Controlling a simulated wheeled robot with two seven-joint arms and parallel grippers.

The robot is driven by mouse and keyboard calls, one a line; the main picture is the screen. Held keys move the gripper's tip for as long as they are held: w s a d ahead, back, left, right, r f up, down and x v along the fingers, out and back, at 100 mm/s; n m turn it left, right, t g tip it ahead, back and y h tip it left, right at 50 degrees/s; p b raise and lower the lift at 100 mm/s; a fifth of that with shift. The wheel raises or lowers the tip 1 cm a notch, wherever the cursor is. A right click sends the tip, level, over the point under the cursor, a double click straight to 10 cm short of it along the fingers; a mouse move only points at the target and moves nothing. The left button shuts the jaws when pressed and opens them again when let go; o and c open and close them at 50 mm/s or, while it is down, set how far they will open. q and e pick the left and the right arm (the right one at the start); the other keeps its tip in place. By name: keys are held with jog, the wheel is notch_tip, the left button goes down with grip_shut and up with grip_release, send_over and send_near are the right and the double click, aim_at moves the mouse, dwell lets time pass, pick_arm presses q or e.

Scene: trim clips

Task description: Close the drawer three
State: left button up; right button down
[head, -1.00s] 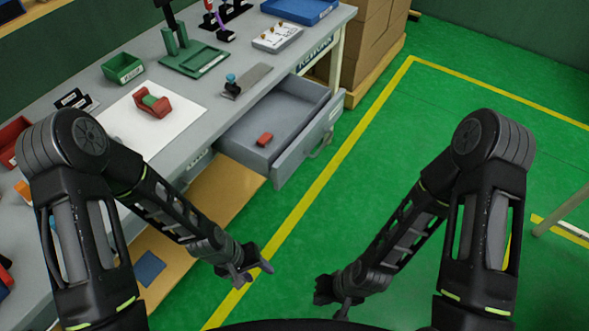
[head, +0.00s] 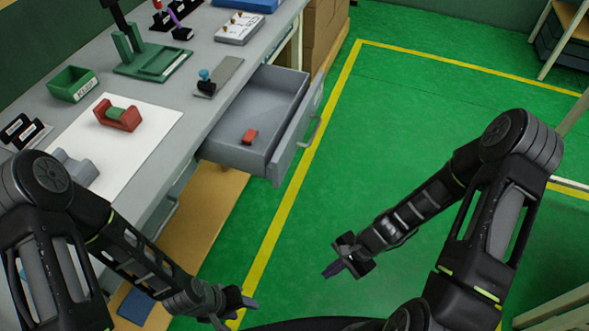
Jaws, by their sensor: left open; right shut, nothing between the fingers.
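A grey drawer (head: 222,150) is pulled out from the workbench in the middle of the head view. Its front panel (head: 291,142) has a handle (head: 312,132) on the outer side. A small red block (head: 249,137) lies inside the drawer. My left gripper (head: 236,305) is open and empty, low in the picture over the floor, in front of the drawer. My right gripper (head: 340,268) is shut and empty, right of the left gripper and apart from the drawer. Neither gripper touches the drawer. No number on the drawer is readable.
The workbench (head: 205,60) carries a green bin (head: 73,84), a green stand (head: 150,60), a red and green part (head: 118,115) on a white sheet (head: 140,150), and a blue tray (head: 246,4). Cardboard boxes (head: 322,35) stand behind. Green floor (head: 420,130) right of the drawer is clear.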

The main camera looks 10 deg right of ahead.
aim_at(287, 160)
jog(key=w+d+r+m+t+y+b, duration=0.1)
jog(key=w+d+r+m+t+y, duration=0.1)
jog(key=w+r+m+t+y, duration=0.1)
jog(key=w+d+r+m+t+y+b, duration=0.1)
jog(key=w+d+r+m+t+y, duration=0.2)
jog(key=r, duration=0.7)
jog(key=w+d+r+m+t+y+b, duration=0.2)
jog(key=w+r+m, duration=0.4)
jog(key=w, duration=0.3)
jog(key=shift+w+d+r+t+y, duration=0.3)
jog(key=shift+d+t+y, duration=0.15)
jog(key=shift+t, duration=0.35)
jog(key=shift+a, duration=0.15)
jog(key=p+x, duration=0.1)
jog(key=x, duration=1.3)
jog(key=shift+s+r, duration=0.1)
